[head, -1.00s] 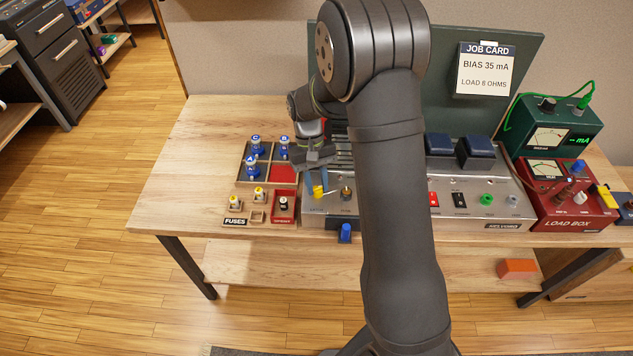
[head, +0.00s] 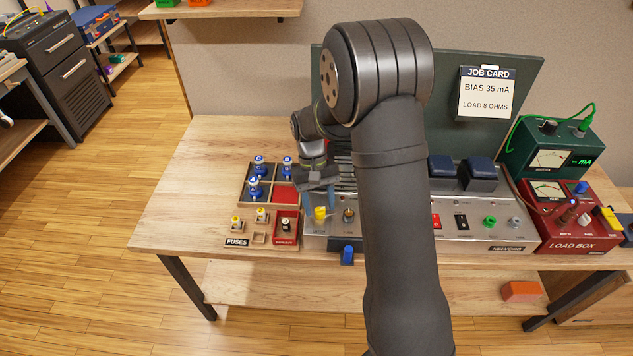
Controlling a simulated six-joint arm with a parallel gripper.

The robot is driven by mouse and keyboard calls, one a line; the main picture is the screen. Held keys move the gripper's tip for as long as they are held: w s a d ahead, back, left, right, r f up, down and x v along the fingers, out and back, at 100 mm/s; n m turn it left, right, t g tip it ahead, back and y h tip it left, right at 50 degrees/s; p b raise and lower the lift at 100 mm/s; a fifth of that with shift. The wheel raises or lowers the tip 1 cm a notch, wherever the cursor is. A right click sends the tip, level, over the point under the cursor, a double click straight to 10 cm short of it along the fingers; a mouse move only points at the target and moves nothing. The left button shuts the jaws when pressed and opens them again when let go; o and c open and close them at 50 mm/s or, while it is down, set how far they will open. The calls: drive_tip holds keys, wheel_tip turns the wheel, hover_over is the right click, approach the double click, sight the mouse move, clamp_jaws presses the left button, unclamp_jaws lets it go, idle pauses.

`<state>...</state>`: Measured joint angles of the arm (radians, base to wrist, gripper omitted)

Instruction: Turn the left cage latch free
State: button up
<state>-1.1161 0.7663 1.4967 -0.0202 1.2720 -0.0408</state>
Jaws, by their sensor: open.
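The grey amp chassis (head: 388,237) stands on the wooden bench, partly hidden behind my arm. A yellow latch knob (head: 320,213) sits at its left front, above a small label that seems to read LATCH. My gripper (head: 331,198) is open, with its blue-tipped fingers pointing down just above and behind the yellow knob. I cannot tell whether a finger touches it. The cage bars (head: 343,172) show only in part behind the gripper. Any latch on the right is hidden by my arm.
A tray (head: 243,197) with blue-topped tubes, a fuse tray (head: 258,238) and a red box (head: 286,229) lie left of the chassis. A blue knob (head: 347,255) is at the front edge. The red load box (head: 563,237) and green meter (head: 550,140) stand right. The bench's left end is clear.

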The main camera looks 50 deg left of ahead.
drive_tip(key=v, duration=1.7)
drive_tip(key=shift+c, duration=0.2)
drive_tip(key=n+t+y, duration=0.2)
drive_tip(key=n+y, duration=0.2)
drive_tip(key=n, duration=0.3)
hover_over(319, 213)
drive_tip(key=f, duration=1.6)
drive_tip(key=shift+w+f, duration=0.35)
drive_tip(key=shift+f, duration=0.05)
drive_tip(key=c, duration=1)
drive_tip(key=shift+o, duration=0.2)
